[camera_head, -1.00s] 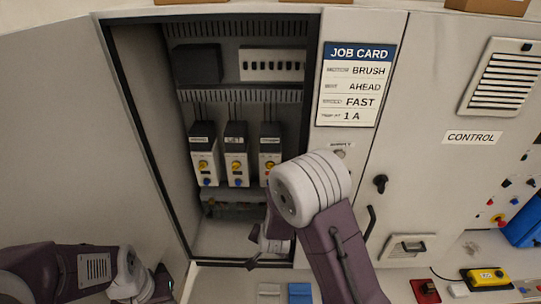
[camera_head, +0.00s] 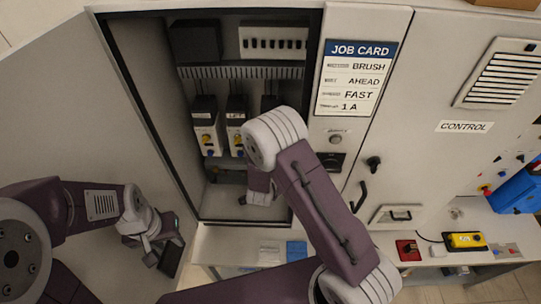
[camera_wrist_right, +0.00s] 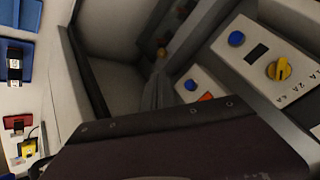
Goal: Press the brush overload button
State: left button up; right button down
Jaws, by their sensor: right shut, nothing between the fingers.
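Three overload units stand in the open cabinet: the left unit (camera_head: 206,132), the middle unit (camera_head: 236,128), labelled LIFT, and the right unit (camera_head: 269,103), mostly hidden behind my right arm. I cannot read a BRUSH label on any unit. In the right wrist view a near unit shows a blue button (camera_wrist_right: 236,39), a dark window and a yellow dial (camera_wrist_right: 279,68) with ampere marks; another blue button (camera_wrist_right: 190,85) is beyond. My right gripper (camera_head: 244,200) is shut and empty, low inside the cabinet below the units. My left gripper (camera_head: 160,257) hangs by the open door; its jaws are unclear.
The job card (camera_head: 357,78) reads BRUSH, AHEAD, FAST, 1 A. The cabinet door (camera_head: 75,130) stands open at left. A black rotary handle (camera_head: 373,163) is right of the opening. A yellow box (camera_head: 465,240) and red block (camera_head: 408,250) lie on the bench.

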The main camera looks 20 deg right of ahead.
jog(key=w+d, duration=0.2)
jog(key=w, duration=0.4)
jog(key=shift+w+p, duration=0.2)
jog(key=shift+p, duration=0.2)
jog(key=shift+w, duration=0.1)
dwell(1.6)
jog(key=shift+w+d, duration=0.1)
jog(key=shift+w, duration=0.2)
jog(key=shift+w+d, duration=0.1)
jog(key=shift+w, duration=0.35)
dwell(0.5)
jog(key=shift+s, duration=0.1)
jog(key=shift+s+a, duration=0.25)
jog(key=shift+s, duration=0.5)
